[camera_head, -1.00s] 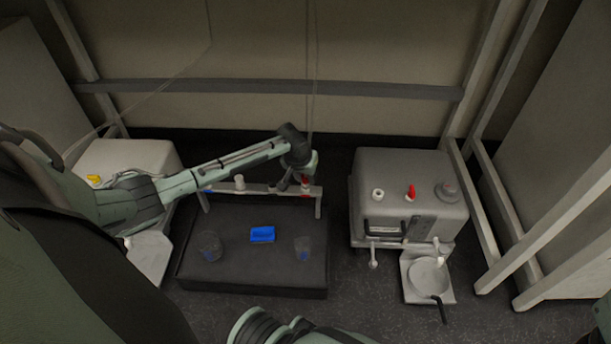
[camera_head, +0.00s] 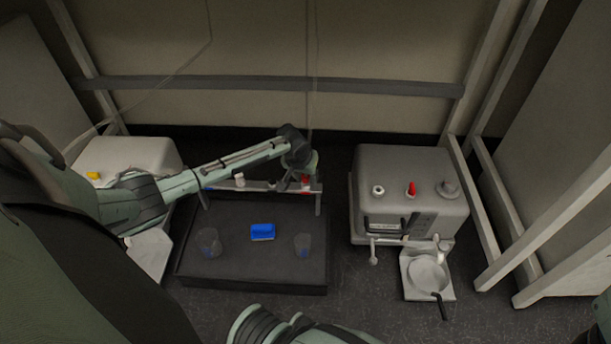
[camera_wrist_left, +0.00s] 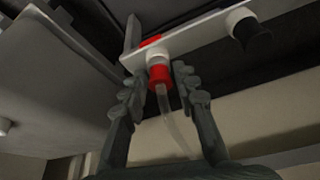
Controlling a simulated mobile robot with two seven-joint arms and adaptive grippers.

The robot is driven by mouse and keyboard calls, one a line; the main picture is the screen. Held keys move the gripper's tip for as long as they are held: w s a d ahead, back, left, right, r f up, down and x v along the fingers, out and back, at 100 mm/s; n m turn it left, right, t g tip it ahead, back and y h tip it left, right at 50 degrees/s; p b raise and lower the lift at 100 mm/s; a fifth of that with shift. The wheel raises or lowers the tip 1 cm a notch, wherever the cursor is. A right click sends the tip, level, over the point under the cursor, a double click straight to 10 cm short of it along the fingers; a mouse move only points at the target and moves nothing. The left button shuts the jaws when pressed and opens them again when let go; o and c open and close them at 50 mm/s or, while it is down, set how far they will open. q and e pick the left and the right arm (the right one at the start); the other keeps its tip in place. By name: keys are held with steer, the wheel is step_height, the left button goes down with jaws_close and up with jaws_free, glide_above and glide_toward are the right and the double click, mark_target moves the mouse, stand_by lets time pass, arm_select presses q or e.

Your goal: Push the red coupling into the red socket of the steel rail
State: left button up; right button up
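The steel rail (camera_head: 262,187) stands at the back edge of the black box; its underside shows in the left wrist view (camera_wrist_left: 196,36). The red coupling (camera_wrist_left: 160,75), with a clear hose below it, sits against the pale collar under the rail's red-marked end. Red also shows there in the head view (camera_head: 306,182). Whether it is fully seated cannot be told. My left gripper (camera_wrist_left: 159,82) has one finger on each side of the coupling, with a visible gap at least on the left side. My right gripper is not in view.
The black box top (camera_head: 222,272) carries a blue block (camera_head: 262,232) and two clear cups (camera_head: 209,242). A grey machine (camera_head: 410,165) with a red knob (camera_head: 411,190) stands to the right. A white machine (camera_head: 128,155) is at the left.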

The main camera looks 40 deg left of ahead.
arm_select(q)
steer(key=shift+o, duration=1.1)
steer(key=shift+r, duration=0.1)
steer(key=v, duration=1.1)
steer(key=shift+r, duration=0.4)
steer(key=shift+s, duration=0.15)
